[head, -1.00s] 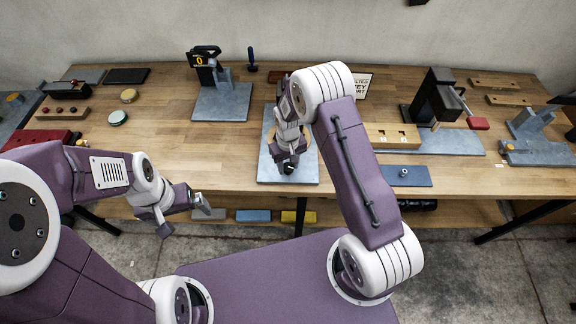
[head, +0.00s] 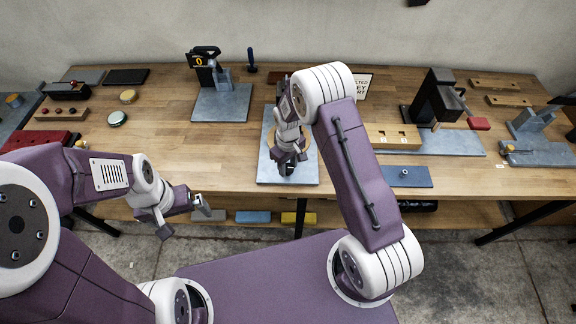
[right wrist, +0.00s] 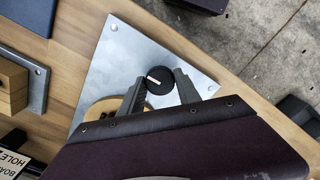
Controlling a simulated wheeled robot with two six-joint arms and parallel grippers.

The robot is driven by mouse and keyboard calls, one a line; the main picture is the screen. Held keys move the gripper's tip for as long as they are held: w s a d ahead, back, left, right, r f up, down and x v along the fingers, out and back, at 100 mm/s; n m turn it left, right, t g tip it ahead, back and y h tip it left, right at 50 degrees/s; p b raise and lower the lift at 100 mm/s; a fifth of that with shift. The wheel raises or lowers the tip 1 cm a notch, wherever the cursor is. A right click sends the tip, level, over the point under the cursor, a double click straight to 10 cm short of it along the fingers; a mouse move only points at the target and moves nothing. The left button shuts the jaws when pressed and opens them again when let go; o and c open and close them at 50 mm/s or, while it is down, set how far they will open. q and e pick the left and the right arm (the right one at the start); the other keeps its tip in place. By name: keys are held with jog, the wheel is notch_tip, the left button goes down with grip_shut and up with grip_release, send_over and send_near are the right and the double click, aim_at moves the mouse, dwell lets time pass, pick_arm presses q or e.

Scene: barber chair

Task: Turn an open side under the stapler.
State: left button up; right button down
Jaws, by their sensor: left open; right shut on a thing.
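My right gripper (head: 288,163) is over a grey metal plate (head: 308,175) at the table's front middle. In the right wrist view its fingers (right wrist: 160,88) are shut on a round black knob (right wrist: 159,80) with a white mark. A tan wooden round part (right wrist: 100,108) shows partly beside the fingers, above the plate; my gripper and arm hide most of it. I cannot tell for certain which thing is the stapler; my right arm covers much of the plate's fixture. My left gripper (head: 185,222) is open and empty, in front of the table edge.
A counter stand (head: 222,100) is left of the plate. A black press-like machine (head: 437,98) and a tan block (head: 392,136) are to the right. A small blue-grey plate (head: 405,177) lies near the front edge. Bare wood lies left of the middle plate.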

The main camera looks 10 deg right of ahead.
aim_at(288, 167)
jog(key=shift+w+r, duration=0.1)
jog(key=shift+w, duration=0.05)
jog(key=c, duration=0.9)
grip_release()
notch_tip(288, 167, up, 8)
jog(key=shift+r+b, duration=0.2)
jog(key=shift+b, duration=0.6)
jog(key=shift+r, duration=0.25)
